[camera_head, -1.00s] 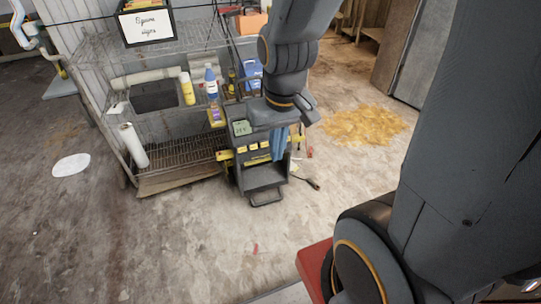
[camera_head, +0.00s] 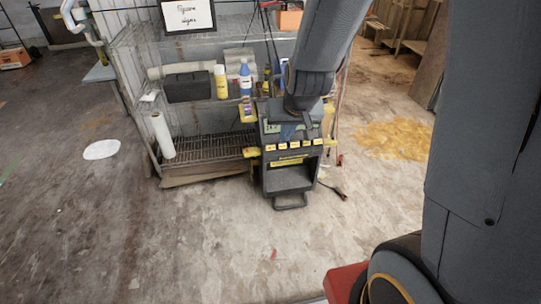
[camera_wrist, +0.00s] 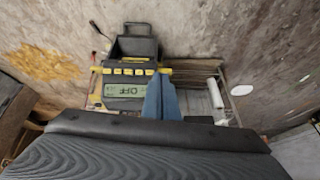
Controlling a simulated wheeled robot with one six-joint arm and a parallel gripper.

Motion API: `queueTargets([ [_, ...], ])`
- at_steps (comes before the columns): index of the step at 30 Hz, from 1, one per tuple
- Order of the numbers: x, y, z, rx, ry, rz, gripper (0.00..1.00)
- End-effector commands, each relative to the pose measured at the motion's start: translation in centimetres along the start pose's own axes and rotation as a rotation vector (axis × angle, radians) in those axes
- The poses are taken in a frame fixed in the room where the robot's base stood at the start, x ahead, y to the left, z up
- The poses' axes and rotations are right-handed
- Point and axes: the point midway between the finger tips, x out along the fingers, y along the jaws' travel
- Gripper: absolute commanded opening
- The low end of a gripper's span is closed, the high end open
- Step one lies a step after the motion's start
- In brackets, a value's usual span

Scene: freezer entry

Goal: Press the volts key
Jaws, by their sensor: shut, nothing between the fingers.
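The dark device (camera_head: 268,170) stands on the floor in front of the wire shelf, with a row of small yellow keys (camera_head: 290,146) across its front. In the wrist view the scene is upside down; the device's display (camera_wrist: 126,90) reads OFF and the yellow keys (camera_wrist: 127,71) lie along it. The key labels are too small to read, so I cannot tell which is volts. My gripper (camera_wrist: 160,78) is shut and empty, its blue fingers over the panel near one end of the key row. Contact cannot be told. In the head view my gripper (camera_head: 288,132) is partly hidden by the wrist.
The wire shelf (camera_head: 205,143) stands behind and left of the device, holding a yellow bottle (camera_head: 220,82) and a blue bottle (camera_head: 245,78). A cable clamp (camera_head: 340,192) lies on the floor at right. The floor in front is open.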

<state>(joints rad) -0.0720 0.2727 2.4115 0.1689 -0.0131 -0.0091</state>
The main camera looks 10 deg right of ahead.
Motion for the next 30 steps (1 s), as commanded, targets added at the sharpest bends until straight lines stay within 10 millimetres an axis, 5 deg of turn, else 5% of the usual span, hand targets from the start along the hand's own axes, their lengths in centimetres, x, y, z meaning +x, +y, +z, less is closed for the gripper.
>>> queueTargets([
  [1,4.1,-0.4,-1.1,0.011,0.049,0.003,0.00],
  [3,7.7,-0.7,-3.1,0.033,0.128,0.012,0.00],
  [15,26.3,-0.3,-10.6,0.129,0.570,0.157,0.00],
  [24,36.9,1.6,-11.0,0.146,0.884,0.358,0.00],
  [30,40.5,2.5,-9.6,0.132,1.037,0.480,0.00],
])
